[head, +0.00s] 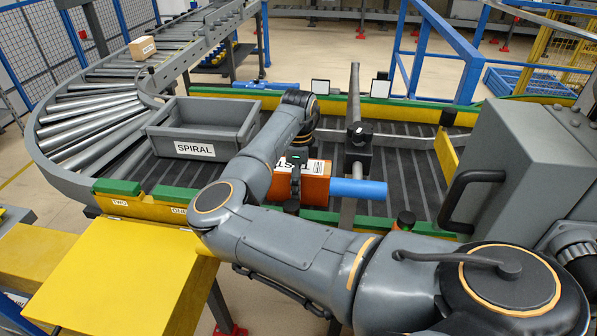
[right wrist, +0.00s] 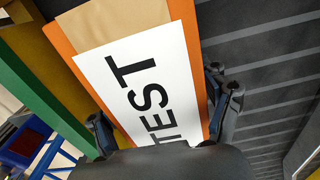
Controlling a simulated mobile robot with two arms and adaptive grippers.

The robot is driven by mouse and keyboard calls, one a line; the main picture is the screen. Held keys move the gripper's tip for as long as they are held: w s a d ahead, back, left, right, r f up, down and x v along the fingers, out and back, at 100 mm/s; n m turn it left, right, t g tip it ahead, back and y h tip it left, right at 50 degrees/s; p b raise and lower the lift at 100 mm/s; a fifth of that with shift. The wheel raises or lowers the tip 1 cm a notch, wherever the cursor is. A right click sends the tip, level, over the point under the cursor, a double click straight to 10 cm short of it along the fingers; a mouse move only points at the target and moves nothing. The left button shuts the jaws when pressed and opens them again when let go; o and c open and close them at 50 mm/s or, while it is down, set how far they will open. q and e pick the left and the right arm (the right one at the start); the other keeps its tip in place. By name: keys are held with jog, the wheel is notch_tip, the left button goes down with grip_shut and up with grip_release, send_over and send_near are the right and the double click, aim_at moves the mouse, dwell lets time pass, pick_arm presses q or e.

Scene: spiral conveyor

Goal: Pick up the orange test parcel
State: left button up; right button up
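The orange test parcel (head: 316,189) lies on the dark belt near the green-edged front rail, partly hidden by my right arm. Its white label with the word TEST faces up, and it fills the middle of the right wrist view (right wrist: 150,75). My right gripper (right wrist: 165,110) is at the parcel, with one finger along each long side. The fingers look close to or touching the sides; I cannot tell whether they press on it. My left gripper is not in view.
A blue cylinder (head: 358,189) sits right beside the parcel, by a metal bar across the belt. A grey tote marked SPIRAL (head: 195,150) is to the left. A grey box with a black handle (head: 520,150) stands right. A small carton (head: 142,47) is on the rollers.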

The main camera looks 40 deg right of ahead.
jog(key=c, duration=1)
notch_tip(320, 180, up, 18)
jog(key=shift+r+b, duration=0.1)
jog(key=shift+b, duration=0.5)
